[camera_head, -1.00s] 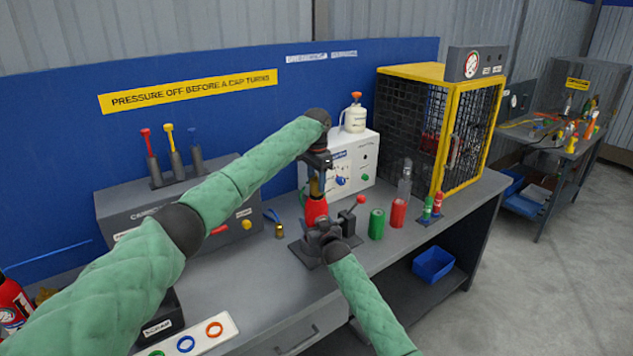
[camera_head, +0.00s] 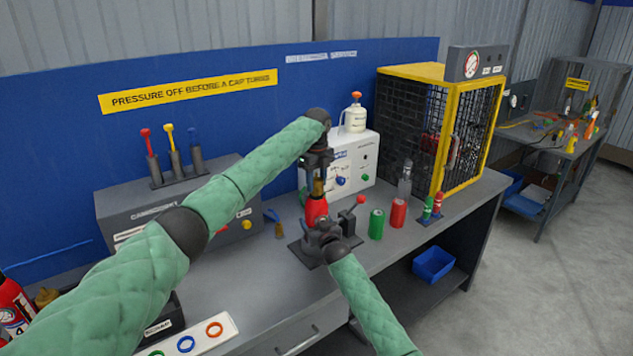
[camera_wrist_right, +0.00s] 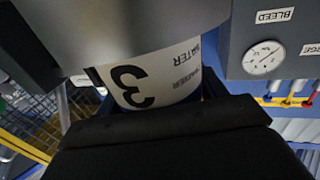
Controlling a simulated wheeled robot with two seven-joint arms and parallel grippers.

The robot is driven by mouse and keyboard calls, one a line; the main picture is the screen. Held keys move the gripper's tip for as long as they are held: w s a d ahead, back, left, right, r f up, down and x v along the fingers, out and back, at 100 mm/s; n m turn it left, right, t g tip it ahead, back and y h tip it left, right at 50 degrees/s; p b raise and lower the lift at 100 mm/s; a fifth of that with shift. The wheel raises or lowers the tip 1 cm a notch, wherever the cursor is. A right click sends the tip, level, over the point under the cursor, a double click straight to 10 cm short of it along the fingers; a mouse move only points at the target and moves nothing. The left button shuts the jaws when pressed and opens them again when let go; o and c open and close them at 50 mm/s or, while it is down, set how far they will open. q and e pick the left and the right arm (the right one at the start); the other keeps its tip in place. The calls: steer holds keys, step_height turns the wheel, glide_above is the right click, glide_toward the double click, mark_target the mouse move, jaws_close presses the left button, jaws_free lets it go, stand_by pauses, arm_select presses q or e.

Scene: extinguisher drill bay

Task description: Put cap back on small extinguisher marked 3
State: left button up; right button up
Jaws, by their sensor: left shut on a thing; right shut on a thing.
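The small red extinguisher (camera_head: 316,209) stands upright in a dark holder (camera_head: 299,250) on the bench. In the right wrist view its white label (camera_wrist_right: 152,80) shows a black 3 and the word WATER. My right gripper (camera_head: 328,233) is shut on its body from the front. My left gripper (camera_head: 318,170) points down from above and is shut on the brass cap (camera_head: 319,187), directly over the extinguisher's top. The cap lines up with the neck, but I cannot tell whether it is seated or where its threads are.
A green cylinder (camera_head: 377,224) and a red cylinder (camera_head: 398,213) stand to the right. A white box (camera_head: 357,165) is behind, and a yellow-framed cage (camera_head: 443,125) stands at the bench's right end.

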arm_select(q)
steer(key=m, duration=0.7)
steer(key=shift+a, duration=0.1)
steer(key=m, duration=0.7)
steer(key=shift+s, duration=0.1)
steer(key=o, duration=1.1)
steer(key=shift+d, duration=0.2)
steer(key=shift+r, duration=2.25)
